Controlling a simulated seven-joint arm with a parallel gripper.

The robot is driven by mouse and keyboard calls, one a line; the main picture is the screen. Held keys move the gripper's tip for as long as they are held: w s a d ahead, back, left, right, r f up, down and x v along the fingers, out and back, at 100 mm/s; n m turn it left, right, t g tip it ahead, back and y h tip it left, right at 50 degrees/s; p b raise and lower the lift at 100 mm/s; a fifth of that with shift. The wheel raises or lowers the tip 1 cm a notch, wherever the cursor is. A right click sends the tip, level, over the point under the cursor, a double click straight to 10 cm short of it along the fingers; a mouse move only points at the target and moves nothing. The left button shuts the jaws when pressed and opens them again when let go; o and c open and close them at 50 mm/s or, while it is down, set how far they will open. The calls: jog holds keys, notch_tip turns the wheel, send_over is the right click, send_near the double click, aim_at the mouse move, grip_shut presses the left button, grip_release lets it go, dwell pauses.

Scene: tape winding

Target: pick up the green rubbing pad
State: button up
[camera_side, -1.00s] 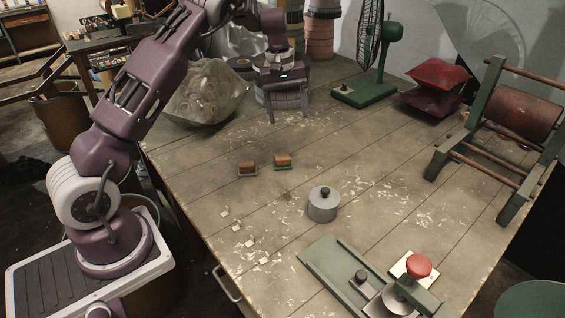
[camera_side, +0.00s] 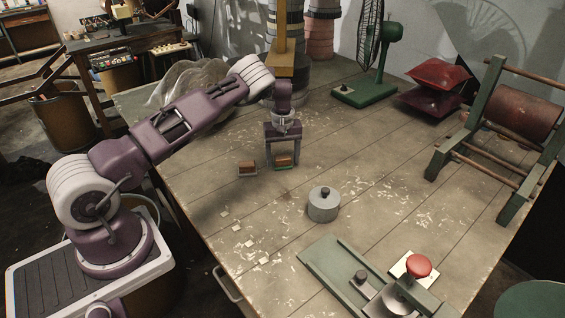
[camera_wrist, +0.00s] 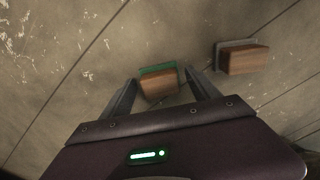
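The green rubbing pad (camera_side: 284,162) is a wooden block on a green base, lying on the table in the side view. It also shows in the wrist view (camera_wrist: 158,83), between and just ahead of my fingers. My gripper (camera_side: 282,165) is open and points down, with one finger on either side of the pad. In the wrist view my gripper (camera_wrist: 160,88) shows its two fingers spread wide, with clear gaps to the pad. Whether the fingertips reach the table is hard to tell.
A second wooden block with a grey base (camera_side: 247,168) lies just left of the green pad; it is at the right in the wrist view (camera_wrist: 243,58). A grey lidded cylinder (camera_side: 323,205) stands nearer the camera.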

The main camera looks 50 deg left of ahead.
aim_at(283, 157)
jog(key=c, duration=1.1)
notch_tip(283, 157, up, 10)
jog(key=shift+r, duration=0.1)
jog(key=shift+c, duration=0.2)
